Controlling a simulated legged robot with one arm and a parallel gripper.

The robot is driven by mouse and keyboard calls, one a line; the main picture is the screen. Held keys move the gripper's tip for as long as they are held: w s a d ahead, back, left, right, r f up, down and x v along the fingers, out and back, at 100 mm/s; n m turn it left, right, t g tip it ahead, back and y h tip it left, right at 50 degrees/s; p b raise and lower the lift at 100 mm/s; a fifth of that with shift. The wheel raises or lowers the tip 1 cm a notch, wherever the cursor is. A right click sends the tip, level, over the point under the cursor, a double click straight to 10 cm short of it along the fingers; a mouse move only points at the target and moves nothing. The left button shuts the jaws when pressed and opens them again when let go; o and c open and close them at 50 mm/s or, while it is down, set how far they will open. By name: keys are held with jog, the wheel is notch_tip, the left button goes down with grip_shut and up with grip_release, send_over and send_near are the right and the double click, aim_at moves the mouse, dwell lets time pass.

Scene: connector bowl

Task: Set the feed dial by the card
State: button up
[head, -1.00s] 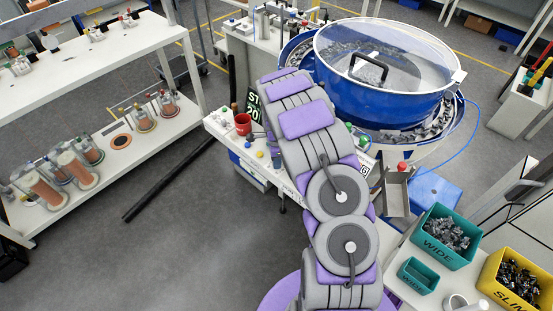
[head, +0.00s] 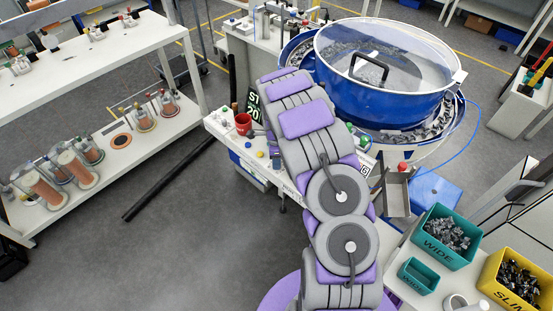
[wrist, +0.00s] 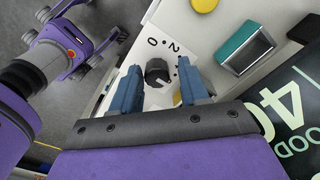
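In the wrist view a black dial knob (wrist: 157,72) with a pale pointer mark stands on a white panel, with the numbers 0 and 2 printed beside it. My gripper (wrist: 160,68) is open, its two blue fingers on either side of the knob, with a visible gap at each side. Whether the fingertips reach down to the knob's height I cannot tell. A black card or display (wrist: 285,105) with large green 40 lettering is at the right. In the head view a black sign (head: 254,104), partly hidden by my arm, shows ST and 20. My arm hides the dial there.
A teal-framed block (wrist: 245,48) and a yellow button (wrist: 205,4) sit near the dial. A red mug (head: 243,124) stands on the white bench. The blue bowl feeder (head: 385,90) is behind my arm; teal (head: 447,237) and yellow (head: 512,280) bins are at right.

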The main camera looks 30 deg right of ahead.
jog(key=shift+o, duration=0.7)
jog(key=shift+s, duration=0.1)
notch_tip(320, 180, up, 17)
jog(key=p, duration=0.2)
jog(key=shift+r, duration=0.15)
